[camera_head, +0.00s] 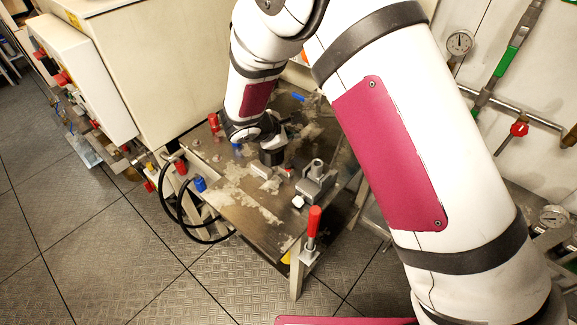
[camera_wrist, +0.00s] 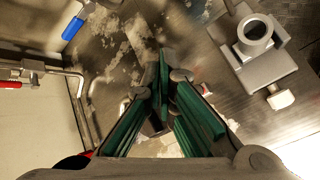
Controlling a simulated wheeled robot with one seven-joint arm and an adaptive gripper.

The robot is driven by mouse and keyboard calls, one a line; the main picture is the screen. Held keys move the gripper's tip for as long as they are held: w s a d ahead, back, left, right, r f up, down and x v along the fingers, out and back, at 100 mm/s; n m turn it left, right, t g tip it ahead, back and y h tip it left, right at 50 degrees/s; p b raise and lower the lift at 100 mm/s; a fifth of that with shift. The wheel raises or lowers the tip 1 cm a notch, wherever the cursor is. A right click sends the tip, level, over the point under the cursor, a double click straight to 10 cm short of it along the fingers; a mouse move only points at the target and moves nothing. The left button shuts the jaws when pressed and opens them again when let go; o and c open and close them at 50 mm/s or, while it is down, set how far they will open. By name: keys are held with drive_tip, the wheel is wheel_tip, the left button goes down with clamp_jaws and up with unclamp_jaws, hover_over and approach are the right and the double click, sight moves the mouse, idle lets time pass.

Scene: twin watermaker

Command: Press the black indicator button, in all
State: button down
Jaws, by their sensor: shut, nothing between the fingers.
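My gripper (camera_head: 267,172) is over the metal table (camera_head: 235,215) in the head view, pointing down beside a grey clamp-like fitting. In the wrist view my gripper (camera_wrist: 163,85) shows its green-padded fingers drawn together, with nothing held. I cannot make out a black indicator button for certain in either view. The area under the fingers is hidden by my gripper, so I cannot tell whether the fingertips touch anything.
The grey fitting (camera_head: 315,185) with an upright tube stands close right of my gripper; it also shows in the wrist view (camera_wrist: 255,40). A white knob (camera_head: 298,202) sits by it. A red-handled lever (camera_head: 313,225) rises at the table's front edge. Blue (camera_head: 199,184) and red (camera_head: 181,168) handles line the left edge.

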drive_tip(key=b, duration=0.3)
hover_over(290, 166)
wheel_tip(290, 166, down, 7)
drive_tip(key=shift+f, duration=0.2)
drive_tip(key=shift+s+f, duration=0.1)
drive_tip(key=shift+f, duration=0.6)
drive_tip(key=shift+f+b, duration=0.1)
drive_tip(key=shift+b, duration=0.2)
idle(0.6)
drive_tip(key=shift+f, duration=0.3)
drive_tip(key=shift+f+b, duration=0.45)
drive_tip(key=shift+b, duration=0.15)
idle(0.5)
drive_tip(key=shift+r, duration=0.2)
drive_tip(key=shift+r+p, duration=0.3)
drive_tip(key=shift+r, duration=0.4)
